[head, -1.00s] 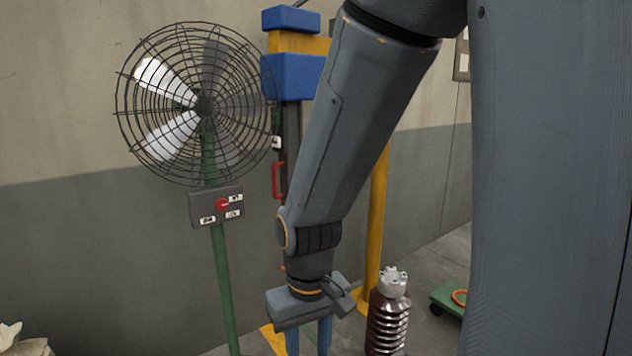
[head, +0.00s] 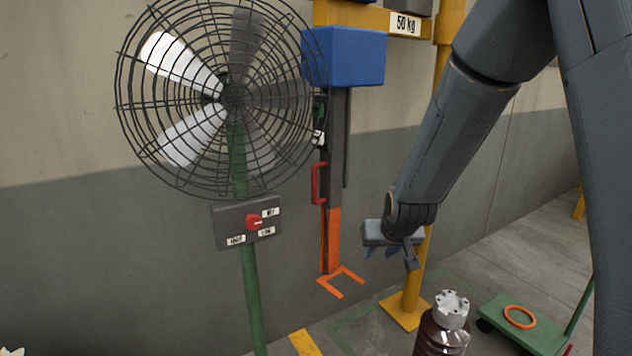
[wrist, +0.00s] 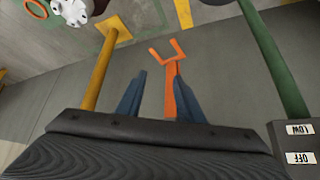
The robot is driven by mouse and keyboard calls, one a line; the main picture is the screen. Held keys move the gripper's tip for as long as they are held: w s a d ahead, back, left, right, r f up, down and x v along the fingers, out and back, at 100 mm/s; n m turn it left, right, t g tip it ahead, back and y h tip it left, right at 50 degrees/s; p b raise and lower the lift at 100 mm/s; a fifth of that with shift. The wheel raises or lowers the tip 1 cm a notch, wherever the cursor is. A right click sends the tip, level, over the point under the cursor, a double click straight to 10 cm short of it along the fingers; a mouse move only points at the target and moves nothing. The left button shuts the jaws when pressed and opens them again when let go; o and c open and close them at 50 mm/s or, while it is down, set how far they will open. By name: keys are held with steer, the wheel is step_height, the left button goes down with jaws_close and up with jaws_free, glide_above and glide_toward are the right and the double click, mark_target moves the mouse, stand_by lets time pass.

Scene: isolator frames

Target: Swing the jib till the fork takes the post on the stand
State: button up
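The jib has a yellow beam (head: 350,14) marked 50 kg, a blue block (head: 345,57) and a hanging dark mast with a red handle (head: 319,184). Its orange fork (head: 342,281) is empty and low over the floor; it also shows in the wrist view (wrist: 168,52). The brown ribbed post (head: 440,338) has a pale metal cap (head: 451,308) and stands right of the fork, apart from it. The post's base and stand are out of view. My gripper (head: 383,252) is right of the mast, touching nothing. In the wrist view its fingers (wrist: 158,85) are apart and empty.
A caged fan (head: 232,96) on a green pole (head: 252,300) with a switch box (head: 247,222) stands left of the mast. The jib's yellow column (head: 412,285) rises behind my gripper. A green cart (head: 515,328) with an orange ring (head: 520,317) is at right.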

steer(key=w+a+r+t+y+p, duration=0.1)
steer(key=w+a+t, duration=0.25)
steer(key=w, duration=0.45)
steer(key=w+a+r+t, duration=0.1)
steer(key=w+a+t, duration=0.1)
steer(key=w+a, duration=0.4)
steer(key=n+t+y+p, duration=0.1)
steer(key=t+p, duration=0.1)
steer(key=t, duration=0.3)
glide_toward(315, 185)
steer(key=w, duration=0.3)
steer(key=shift+w+a+p, duration=0.15)
steer(key=shift+w+a, duration=0.15)
steer(key=shift+w, duration=1)
steer(key=shift+w+a+p, duration=0.15)
steer(key=shift+w+a, duration=0.15)
steer(key=shift+w, duration=1.05)
steer(key=shift+w+a+p, duration=0.15)
steer(key=shift+w+a, duration=0.15)
steer(key=shift+w, duration=1)
jaws_close()
